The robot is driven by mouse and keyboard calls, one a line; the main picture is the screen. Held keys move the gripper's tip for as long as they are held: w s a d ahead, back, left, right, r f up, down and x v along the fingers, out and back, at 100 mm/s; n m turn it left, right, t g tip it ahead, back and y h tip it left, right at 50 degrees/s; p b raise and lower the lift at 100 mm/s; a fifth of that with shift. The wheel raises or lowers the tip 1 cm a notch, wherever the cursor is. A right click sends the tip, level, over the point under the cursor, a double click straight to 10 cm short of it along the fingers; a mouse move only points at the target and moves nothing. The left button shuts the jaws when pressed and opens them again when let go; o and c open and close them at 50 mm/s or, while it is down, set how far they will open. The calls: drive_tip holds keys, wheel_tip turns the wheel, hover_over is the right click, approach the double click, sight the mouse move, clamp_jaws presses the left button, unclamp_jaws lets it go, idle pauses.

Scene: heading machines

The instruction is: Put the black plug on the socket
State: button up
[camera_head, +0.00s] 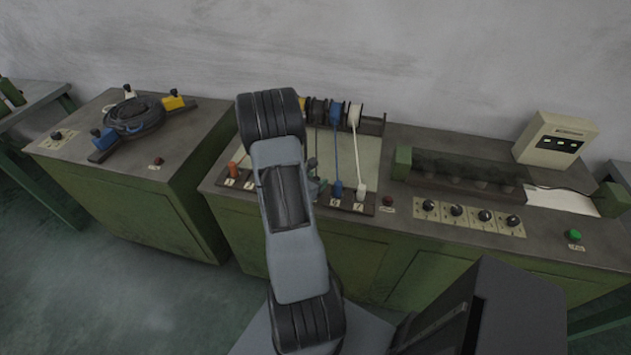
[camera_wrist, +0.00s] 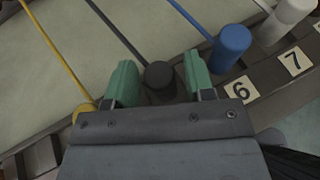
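The black plug (camera_wrist: 160,82) shows in the wrist view with its dark cord (camera_wrist: 118,30) running up and left. My gripper (camera_wrist: 161,68) has its two green fingers apart, one on each side of the plug. A gap shows on both sides, so the fingers do not appear to press on it. In the head view my arm hides most of the gripper and the black plug. A numbered strip (camera_head: 385,210) holds the row of plugs. I cannot tell which place is the socket.
A blue plug (camera_wrist: 231,48) and a white plug (camera_wrist: 288,18) stand to the right, and a yellow plug (camera_wrist: 84,110) to the left. Labels 6 and 7 mark the strip. A black cable coil (camera_head: 135,115) lies on the left cabinet. Knobs (camera_head: 456,211) are at right.

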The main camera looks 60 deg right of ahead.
drive_tip(key=shift+o, duration=0.3)
drive_tip(key=shift+r, duration=0.15)
drive_tip(key=shift+w+a+r, duration=0.1)
drive_tip(key=shift+a, duration=0.05)
drive_tip(key=w+a+r+m+t+y, duration=0.1)
drive_tip(key=a+r+m+t+y, duration=0.1)
drive_tip(key=a+r+m+y, duration=0.2)
drive_tip(key=a+r+m+t+y, duration=0.1)
drive_tip(key=a+r+m+y, duration=0.4)
drive_tip(key=a, duration=1.6)
drive_tip(key=w+a+r+m+t+y, duration=0.1)
drive_tip(key=a+r+m+y, duration=0.3)
drive_tip(key=a+r+m, duration=0.4)
drive_tip(key=a+r+t, duration=0.1)
drive_tip(key=a+r, duration=0.2)
drive_tip(key=a, duration=0.2)
drive_tip(key=shift+w+a+r+t+b, duration=0.15)
drive_tip(key=shift+w+r+t+b, duration=0.15)
drive_tip(key=shift+r, duration=0.05)
